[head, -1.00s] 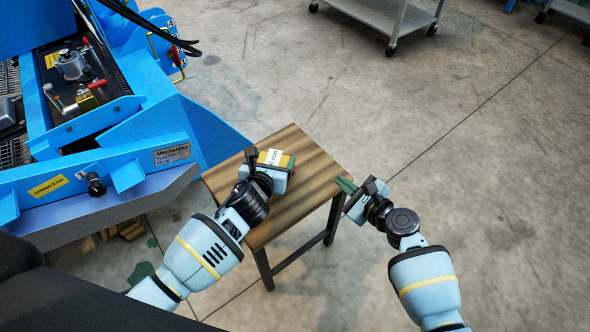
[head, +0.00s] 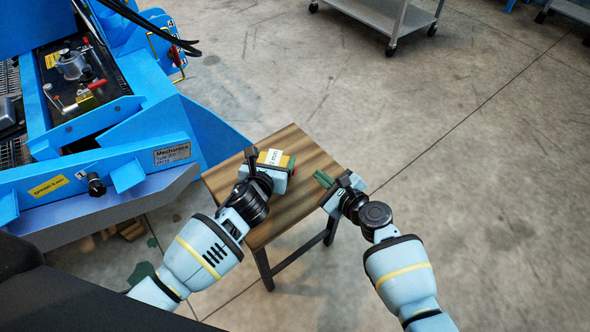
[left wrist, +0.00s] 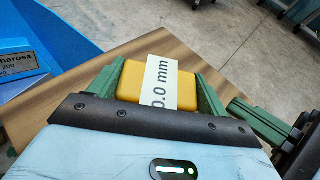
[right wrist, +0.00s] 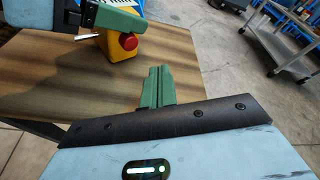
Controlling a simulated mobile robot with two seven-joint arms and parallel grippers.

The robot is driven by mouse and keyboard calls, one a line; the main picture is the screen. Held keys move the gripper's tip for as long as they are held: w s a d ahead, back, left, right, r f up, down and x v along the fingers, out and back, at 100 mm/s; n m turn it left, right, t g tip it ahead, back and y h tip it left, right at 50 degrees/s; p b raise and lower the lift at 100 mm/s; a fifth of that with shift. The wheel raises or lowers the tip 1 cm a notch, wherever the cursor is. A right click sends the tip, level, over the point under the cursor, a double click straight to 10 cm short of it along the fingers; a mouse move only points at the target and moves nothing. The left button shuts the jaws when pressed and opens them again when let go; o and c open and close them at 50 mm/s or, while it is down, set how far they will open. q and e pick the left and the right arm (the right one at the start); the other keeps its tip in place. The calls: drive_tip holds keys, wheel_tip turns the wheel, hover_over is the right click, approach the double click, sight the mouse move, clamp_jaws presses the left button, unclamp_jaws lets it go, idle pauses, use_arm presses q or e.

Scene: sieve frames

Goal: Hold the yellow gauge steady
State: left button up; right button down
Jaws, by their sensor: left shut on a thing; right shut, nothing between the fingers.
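The yellow gauge (head: 276,159) is above or on the wooden stool top, between the fingers of my left gripper (head: 270,163). In the left wrist view the gauge (left wrist: 130,82) is a yellow block with a white label reading "0.0 mm", and the green fingers grip its two sides. In the right wrist view the gauge (right wrist: 104,44) shows a red button on its near side and a thin metal pin. My right gripper (head: 325,180) is shut and empty, to the right of the gauge and apart from it. Its green fingers (right wrist: 156,88) are pressed together.
The wooden stool (head: 300,215) stands under both grippers, its front part bare. A blue machine (head: 110,150) with levers and labels is at the left. A grey cart (head: 392,18) stands at the back. The concrete floor on the right is clear.

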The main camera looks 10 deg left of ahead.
drive_tip(key=shift+a, duration=1.6)
drive_tip(key=shift+a, duration=0.2)
idle(0.8)
drive_tip(key=shift+a, duration=0.2)
drive_tip(key=shift+a, duration=0.7)
idle(1.2)
drive_tip(key=shift+d, duration=1.1)
drive_tip(key=shift+d, duration=0.1)
drive_tip(key=shift+d, duration=2.45)
